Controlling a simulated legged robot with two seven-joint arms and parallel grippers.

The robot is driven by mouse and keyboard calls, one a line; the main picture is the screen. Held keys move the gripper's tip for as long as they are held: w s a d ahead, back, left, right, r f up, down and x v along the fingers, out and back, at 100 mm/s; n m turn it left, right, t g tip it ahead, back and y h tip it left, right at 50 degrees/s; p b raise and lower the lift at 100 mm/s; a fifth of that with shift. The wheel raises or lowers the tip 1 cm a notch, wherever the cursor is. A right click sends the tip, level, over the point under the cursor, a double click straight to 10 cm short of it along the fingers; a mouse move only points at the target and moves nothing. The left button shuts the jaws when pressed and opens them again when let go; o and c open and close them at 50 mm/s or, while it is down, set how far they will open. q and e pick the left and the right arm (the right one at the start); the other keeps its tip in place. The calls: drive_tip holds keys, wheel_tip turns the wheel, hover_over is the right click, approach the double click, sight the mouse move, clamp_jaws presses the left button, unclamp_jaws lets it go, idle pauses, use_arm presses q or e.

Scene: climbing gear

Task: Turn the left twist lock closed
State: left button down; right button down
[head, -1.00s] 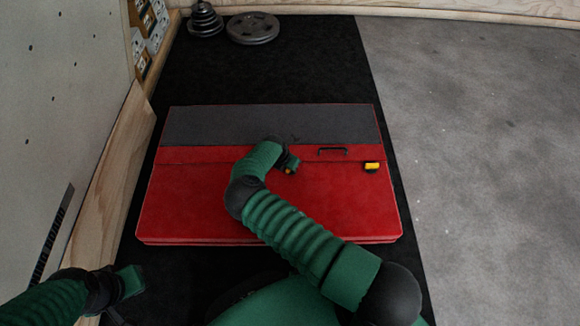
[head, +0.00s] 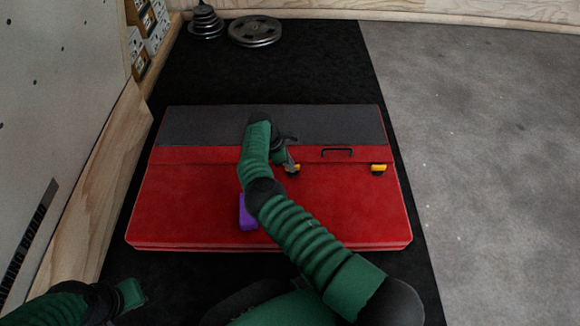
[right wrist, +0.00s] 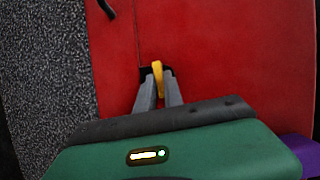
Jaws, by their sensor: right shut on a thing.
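A closed red case with a grey band (head: 350,215) lies flat on the black mat. The left twist lock (head: 296,170), a small yellow tab on a black base, is on its seam and partly hidden by my right gripper (head: 290,163). In the right wrist view, the fingers of my right gripper (right wrist: 159,88) stand on either side of the yellow tab (right wrist: 157,67) and are shut on it. The right twist lock (head: 379,168) is apart, to the right. My left gripper (head: 132,292) is low at the left, off the case; its jaws cannot be made out.
A black handle (head: 337,150) sits between the locks. A purple block (head: 247,212) shows on the case's front part, beside my right arm. Weight plates (head: 255,32) lie at the back. A wooden wall edge (head: 100,200) borders the left; the grey floor on the right is clear.

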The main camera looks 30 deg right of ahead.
drive_tip(key=shift+s+d+f+m, duration=0.1)
drive_tip(key=shift+s+m, duration=0.05)
drive_tip(key=shift+m, duration=0.45)
drive_tip(key=shift+g, duration=0.3)
drive_tip(key=c, duration=1.5)
unclamp_jaws()
drive_tip(key=shift+o, duration=0.2)
drive_tip(key=p+v, duration=0.7)
drive_tip(key=v, duration=1)
drive_tip(key=shift+s+d+r, duration=0.15)
drive_tip(key=shift+d+r, duration=0.05)
drive_tip(key=shift+r, duration=0.05)
